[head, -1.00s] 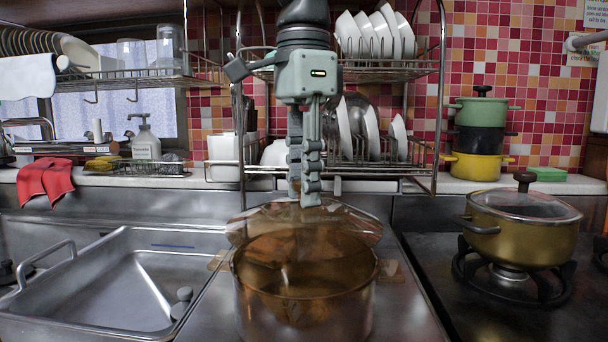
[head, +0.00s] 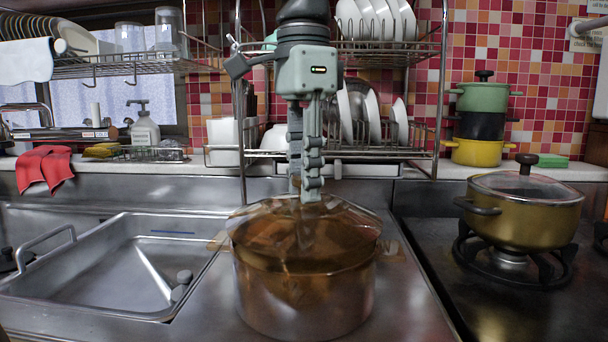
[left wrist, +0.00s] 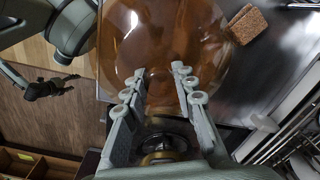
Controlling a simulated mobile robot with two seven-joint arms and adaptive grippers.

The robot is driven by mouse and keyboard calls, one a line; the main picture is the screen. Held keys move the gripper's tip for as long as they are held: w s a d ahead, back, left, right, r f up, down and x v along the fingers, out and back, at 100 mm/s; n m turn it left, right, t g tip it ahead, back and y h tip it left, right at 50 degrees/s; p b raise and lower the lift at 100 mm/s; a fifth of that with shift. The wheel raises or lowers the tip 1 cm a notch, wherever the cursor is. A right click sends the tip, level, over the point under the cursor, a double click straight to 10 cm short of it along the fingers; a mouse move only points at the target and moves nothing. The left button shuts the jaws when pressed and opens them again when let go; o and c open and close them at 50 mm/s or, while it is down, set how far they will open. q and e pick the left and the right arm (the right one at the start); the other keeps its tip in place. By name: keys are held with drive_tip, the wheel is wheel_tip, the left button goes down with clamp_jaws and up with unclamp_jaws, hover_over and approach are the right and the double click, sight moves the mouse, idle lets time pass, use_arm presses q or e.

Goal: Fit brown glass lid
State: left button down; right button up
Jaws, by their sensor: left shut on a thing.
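The brown glass lid (head: 345,222) is see-through amber and hangs under my left gripper (head: 308,196) in the head view. My left gripper points straight down with its fingers shut on the top of the lid; the knob is hard to make out. The brown glass pot (head: 300,305) stands directly below on the steel counter. The lid overlaps the pot's mouth in the picture, and I cannot tell whether its rim touches the pot. In the left wrist view, amber glass (left wrist: 165,35) fills the space beyond the gripper fingers (left wrist: 160,80).
A steel sink (head: 110,265) lies left of the pot, and a stove with a lidded olive pot (head: 515,215) lies right. A wire dish rack (head: 340,155) stands close behind my gripper. A cork piece (left wrist: 248,24) lies beside the glass in the left wrist view.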

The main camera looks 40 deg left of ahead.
use_arm(q)
drive_tip(key=shift+f+b, duration=0.7)
drive_tip(key=shift+f, duration=0.3)
drive_tip(key=c, duration=1.1)
unclamp_jaws()
drive_tip(key=shift+c, duration=0.2)
wheel_tip(320, 180, up, 8)
drive_tip(key=shift+f, duration=0.25)
